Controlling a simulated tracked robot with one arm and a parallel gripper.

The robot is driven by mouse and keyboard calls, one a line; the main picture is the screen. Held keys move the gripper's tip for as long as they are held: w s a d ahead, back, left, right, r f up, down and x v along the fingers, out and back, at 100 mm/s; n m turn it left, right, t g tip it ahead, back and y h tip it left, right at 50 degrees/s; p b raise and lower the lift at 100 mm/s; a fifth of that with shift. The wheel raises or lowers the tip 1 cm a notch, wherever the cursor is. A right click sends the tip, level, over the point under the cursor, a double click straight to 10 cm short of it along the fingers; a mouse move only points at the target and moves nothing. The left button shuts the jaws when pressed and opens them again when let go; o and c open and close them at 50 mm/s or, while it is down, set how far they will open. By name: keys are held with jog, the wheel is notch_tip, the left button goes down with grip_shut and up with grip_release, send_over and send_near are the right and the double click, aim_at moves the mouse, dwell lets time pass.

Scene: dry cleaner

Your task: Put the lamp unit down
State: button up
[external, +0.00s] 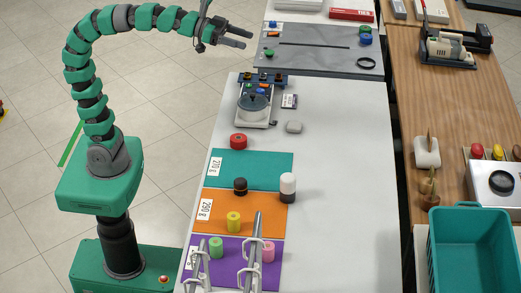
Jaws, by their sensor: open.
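My gripper (248,39) is at the top of the external view, its two dark fingers apart and pointing right. Nothing shows between them. It is raised near the left edge of a grey mat (315,60) at the far end of the white table. I cannot tell for sure which thing is the lamp unit. A round dark-and-grey piece (255,103) sits on a white scale-like device (257,119) below the gripper, apart from it.
A red disc (238,141) is behind the teal mat. Metal stands (255,255) rise at the front. The white table's right side (350,190) is clear. A teal crate (475,212) stands right.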

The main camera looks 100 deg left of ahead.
jog(key=s+a+r+y, duration=0.2)
jog(key=s+a+r, duration=0.3)
jog(key=s+a, duration=0.1)
jog(key=shift+s+a+r, duration=0.2)
jog(key=shift+s+a, duration=0.1)
jog(key=shift+s, duration=0.25)
